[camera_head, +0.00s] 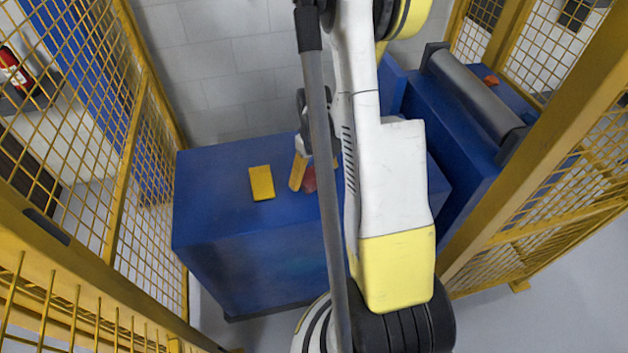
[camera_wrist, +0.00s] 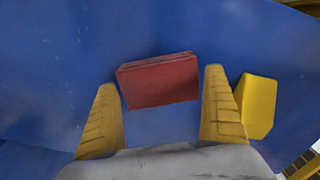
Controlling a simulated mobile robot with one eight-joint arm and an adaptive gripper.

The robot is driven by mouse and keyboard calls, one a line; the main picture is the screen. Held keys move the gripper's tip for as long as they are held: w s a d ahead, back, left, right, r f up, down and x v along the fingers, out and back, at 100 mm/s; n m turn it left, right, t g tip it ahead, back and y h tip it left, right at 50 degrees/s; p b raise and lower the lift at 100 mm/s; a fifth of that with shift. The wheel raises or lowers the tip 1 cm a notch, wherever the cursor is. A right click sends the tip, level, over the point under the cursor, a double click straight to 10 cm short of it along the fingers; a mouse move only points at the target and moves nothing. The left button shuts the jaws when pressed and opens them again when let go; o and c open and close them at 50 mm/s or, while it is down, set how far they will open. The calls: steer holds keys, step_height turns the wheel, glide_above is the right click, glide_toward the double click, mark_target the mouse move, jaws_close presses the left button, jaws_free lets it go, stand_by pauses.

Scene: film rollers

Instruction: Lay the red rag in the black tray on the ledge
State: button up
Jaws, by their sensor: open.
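The red rag (camera_wrist: 158,80) is a folded, flat block on the blue surface. In the wrist view it lies between and slightly beyond the tips of my gripper (camera_wrist: 160,88), whose yellow fingers are spread wide, with gaps to the rag on both sides. In the head view the rag (camera_head: 310,180) shows as a small red patch beside a yellow finger, partly hidden by my arm. My gripper (camera_head: 314,172) is low over the blue cabinet top there.
A yellow block (camera_head: 261,182) lies left of my gripper on the blue cabinet (camera_head: 215,190); it also shows in the wrist view (camera_wrist: 257,105). A grey roller (camera_head: 475,92) stands at right, near a small orange-red object (camera_head: 490,80). Yellow mesh fencing (camera_head: 120,150) encloses both sides.

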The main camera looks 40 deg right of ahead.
steer(key=shift+f, duration=0.1)
steer(key=c, duration=0.9)
steer(key=shift+c, duration=0.3)
